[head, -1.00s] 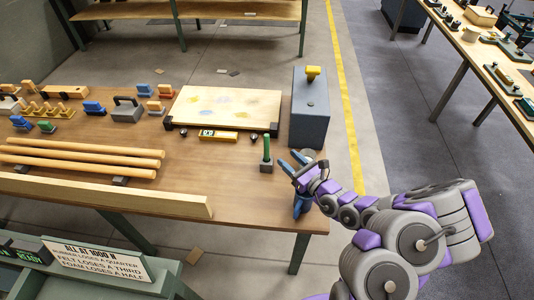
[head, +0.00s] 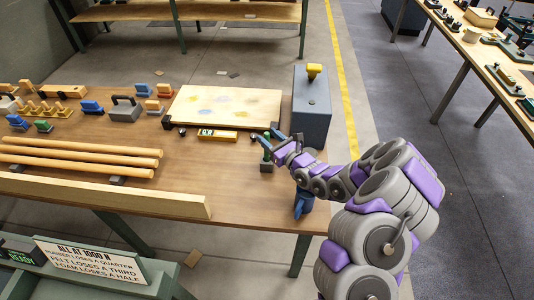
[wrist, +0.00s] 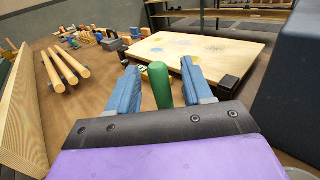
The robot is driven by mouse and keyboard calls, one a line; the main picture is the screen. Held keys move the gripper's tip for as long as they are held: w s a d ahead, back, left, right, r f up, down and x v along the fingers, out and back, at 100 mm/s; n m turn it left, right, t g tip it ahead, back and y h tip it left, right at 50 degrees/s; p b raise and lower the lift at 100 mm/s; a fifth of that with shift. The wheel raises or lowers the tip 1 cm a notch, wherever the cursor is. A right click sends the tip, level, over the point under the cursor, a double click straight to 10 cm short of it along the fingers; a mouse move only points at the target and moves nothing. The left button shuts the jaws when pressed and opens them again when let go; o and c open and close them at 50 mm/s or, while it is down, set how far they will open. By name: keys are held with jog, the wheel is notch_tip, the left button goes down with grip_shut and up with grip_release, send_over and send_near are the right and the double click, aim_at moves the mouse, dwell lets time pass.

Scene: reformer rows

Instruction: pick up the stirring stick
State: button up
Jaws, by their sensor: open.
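The stirring stick appears to be the green upright stick (head: 267,154) in a small grey block (head: 266,168) near the table's right end. In the wrist view the green stick (wrist: 160,86) stands between the two blue fingers, its lower part hidden by my gripper's body. My gripper (head: 270,137) is open, with its fingertips at the stick's upper part. In the wrist view my gripper (wrist: 160,68) has a finger on each side of the stick. I cannot tell whether either finger touches it.
A tall grey box with a yellow knob (head: 311,108) stands just right of my gripper. A pale board (head: 225,105) lies behind the stick, with a yellow level (head: 217,136) before it. A blue object (head: 303,203) is at the right table edge. Wooden rods (head: 80,152) lie left.

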jog(key=shift+x, duration=0.85)
jog(key=shift+c, duration=0.2)
grip_shut()
